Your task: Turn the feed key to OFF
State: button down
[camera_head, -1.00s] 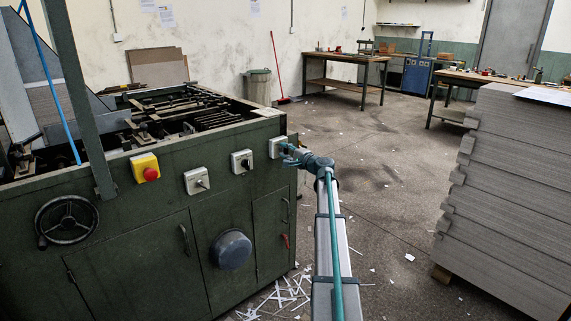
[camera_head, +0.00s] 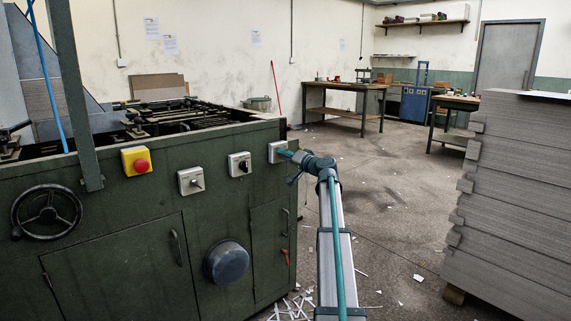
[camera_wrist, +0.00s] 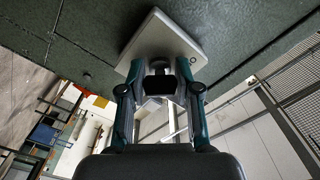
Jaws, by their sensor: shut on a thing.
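The rightmost switch box (camera_head: 276,151) is a pale square plate on the green machine's front. My gripper (camera_head: 288,154) reaches it from the right, and my arm hides part of the box. In the wrist view the pale plate (camera_wrist: 165,38) lies just beyond my fingertips (camera_wrist: 159,82). The fingers are shut on the feed key (camera_wrist: 159,68), a small part standing out from the plate between them. The key's markings and its exact turn cannot be read.
Left along the machine front (camera_head: 130,215) are two other switch boxes (camera_head: 191,189) (camera_head: 231,165), a red stop button on yellow (camera_head: 141,165) and a handwheel (camera_head: 45,218). A grey board stack (camera_head: 522,180) stands right. The floor between is open, with paper scraps.

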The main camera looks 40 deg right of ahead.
jog(key=shift+n+b, duration=0.3)
jog(key=shift+n, duration=0.1)
jog(key=c, duration=0.8)
grip_release()
jog(key=s, duration=1.2)
jog(key=shift+d, duration=0.35)
